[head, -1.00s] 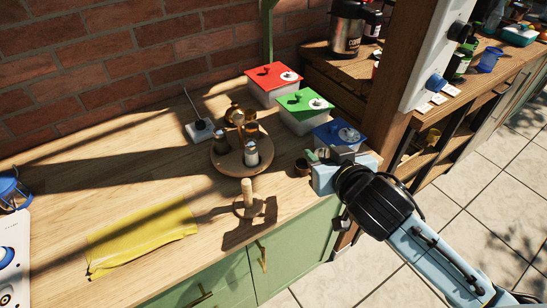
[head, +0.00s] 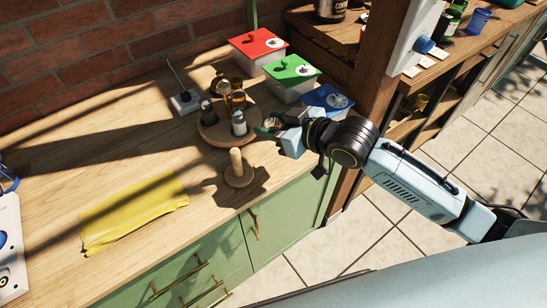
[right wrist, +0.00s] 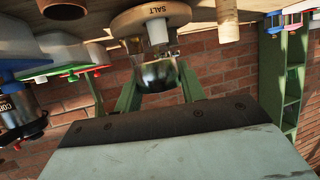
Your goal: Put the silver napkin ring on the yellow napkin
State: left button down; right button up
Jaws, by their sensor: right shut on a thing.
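The yellow napkin (head: 135,213) lies flat on the wooden counter at the left front in the head view, with nothing on it. My right gripper (head: 268,128) is just right of the round wooden turntable, far to the right of the napkin. In the right wrist view its green fingers (right wrist: 158,80) are shut on a shiny, reflective ring-like thing (right wrist: 158,75), which looks like the silver napkin ring. In the head view the held thing is small and mostly hidden by the gripper. My left gripper is not in view.
The turntable (head: 211,137) bears several shakers and jars. A wooden upright holder (head: 238,170) stands between gripper and napkin. Boxes with red (head: 257,43), green (head: 291,69) and blue (head: 326,97) lids stand behind. Counter around the napkin is mostly clear.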

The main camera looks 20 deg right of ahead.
jog(key=b, duration=0.1)
send_over(273, 159)
notch_tip(273, 159, down, 5)
jog(key=shift+r, duration=0.1)
notch_tip(273, 159, down, 4)
jog(key=shift+r, duration=0.25)
jog(key=shift+f, duration=0.8)
jog(key=o, duration=1)
jog(key=shift+c, duration=0.2)
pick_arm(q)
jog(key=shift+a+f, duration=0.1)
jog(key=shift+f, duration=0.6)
